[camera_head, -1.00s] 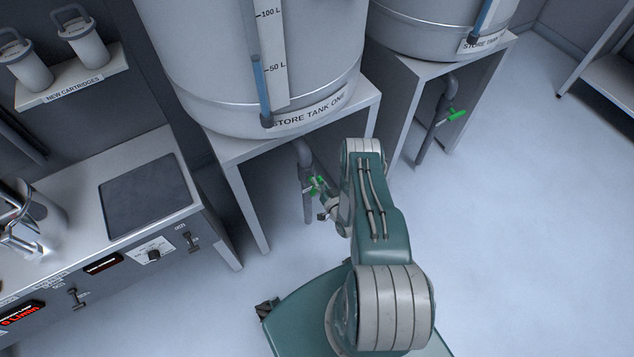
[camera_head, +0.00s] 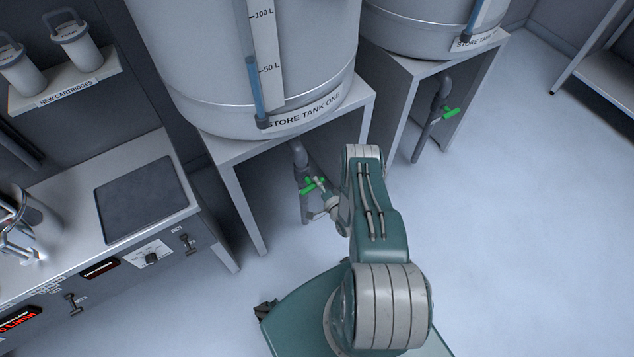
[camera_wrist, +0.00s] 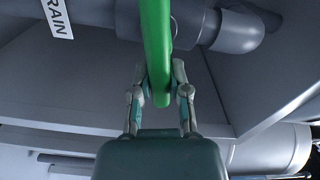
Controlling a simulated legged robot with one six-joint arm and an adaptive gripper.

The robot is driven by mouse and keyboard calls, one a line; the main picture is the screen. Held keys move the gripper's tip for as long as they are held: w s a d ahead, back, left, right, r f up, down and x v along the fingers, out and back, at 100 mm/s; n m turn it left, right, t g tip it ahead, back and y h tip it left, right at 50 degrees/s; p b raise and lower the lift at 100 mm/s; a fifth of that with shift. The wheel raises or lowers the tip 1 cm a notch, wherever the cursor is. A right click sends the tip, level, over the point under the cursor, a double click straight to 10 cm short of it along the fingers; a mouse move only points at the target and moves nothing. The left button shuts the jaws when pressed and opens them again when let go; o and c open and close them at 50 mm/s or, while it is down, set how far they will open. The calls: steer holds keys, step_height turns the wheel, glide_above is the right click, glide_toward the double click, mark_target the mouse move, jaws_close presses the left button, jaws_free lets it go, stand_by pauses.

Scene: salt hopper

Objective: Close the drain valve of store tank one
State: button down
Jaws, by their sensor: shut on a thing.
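Store tank one (camera_head: 215,60) stands on a grey stand, with a label and level gauge on its front. Below it a grey drain pipe (camera_head: 298,157) bends down and carries the green valve handle (camera_head: 308,186). The handle appears to lie crosswise to the pipe in the head view. My gripper (camera_head: 323,190) is at the handle's right part, small and partly hidden by my arm. In the wrist view my gripper (camera_wrist: 160,88) is shut on the end of the green handle (camera_wrist: 156,35), one finger on each side. A "DRAIN" label (camera_wrist: 58,18) is beside the pipe.
A second store tank (camera_head: 415,25) stands at upper right with its own green valve handle (camera_head: 450,112). A counter (camera_head: 150,195) with controls is at left, below a shelf of new cartridges (camera_head: 65,85). The floor (camera_head: 520,240) at right is clear.

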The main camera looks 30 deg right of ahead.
steer(key=shift+d+f+m, duration=0.2)
steer(key=shift+f+m, duration=0.1)
steer(key=shift+m, duration=0.8)
steer(key=c, duration=0.6)
jaws_free()
steer(key=shift+d, duration=0.1)
steer(key=s, duration=1.2)
steer(key=shift+d+f, duration=0.15)
